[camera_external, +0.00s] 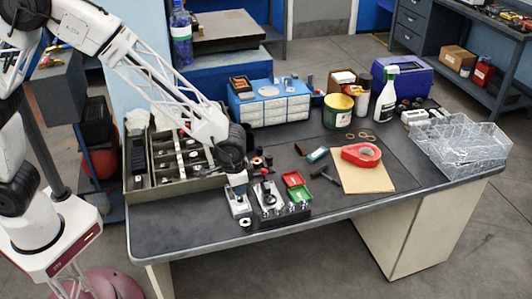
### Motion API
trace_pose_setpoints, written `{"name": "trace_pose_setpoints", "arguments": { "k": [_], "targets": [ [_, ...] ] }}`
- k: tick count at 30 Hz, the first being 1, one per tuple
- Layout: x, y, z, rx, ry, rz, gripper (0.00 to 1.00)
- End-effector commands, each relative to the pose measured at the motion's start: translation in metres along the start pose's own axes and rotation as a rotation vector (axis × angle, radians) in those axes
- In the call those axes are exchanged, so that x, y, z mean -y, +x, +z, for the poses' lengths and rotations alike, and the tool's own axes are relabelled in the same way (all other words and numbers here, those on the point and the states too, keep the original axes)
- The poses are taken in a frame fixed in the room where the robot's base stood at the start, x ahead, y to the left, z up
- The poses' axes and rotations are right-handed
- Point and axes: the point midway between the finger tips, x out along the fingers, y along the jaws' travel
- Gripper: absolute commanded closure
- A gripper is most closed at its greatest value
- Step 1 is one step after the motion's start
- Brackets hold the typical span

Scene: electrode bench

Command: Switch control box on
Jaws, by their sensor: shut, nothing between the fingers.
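My gripper (235,176) points down just above the back of this box. It is shut and empty. I cannot tell whether its fingertips touch the box. The dark gripper body partly hides the area behind the box.
A compartment tray (165,194) stands left of my gripper. Right of the pale box are a metal fixture (268,198), a red tray (294,179) and a green tray (299,196). A red tape dispenser (362,154) lies farther right. The front right tabletop is clear.

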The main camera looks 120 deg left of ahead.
Motion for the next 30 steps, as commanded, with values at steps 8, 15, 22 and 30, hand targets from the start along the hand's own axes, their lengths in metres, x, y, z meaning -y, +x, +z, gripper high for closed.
{"name": "trace_pose_setpoints", "arguments": {
  "k": [8, 15, 22, 30],
  "targets": [
    [-0.001, -0.045, 0.000, -0.002, 0.000, 0.001, 1.00],
    [-0.001, -0.068, 0.000, 0.000, 0.000, 0.000, 1.00],
    [0.000, -0.073, 0.000, 0.001, 0.000, 0.000, 1.00],
    [-0.001, -0.073, 0.000, 0.001, 0.000, 0.000, 1.00]
  ]
}}
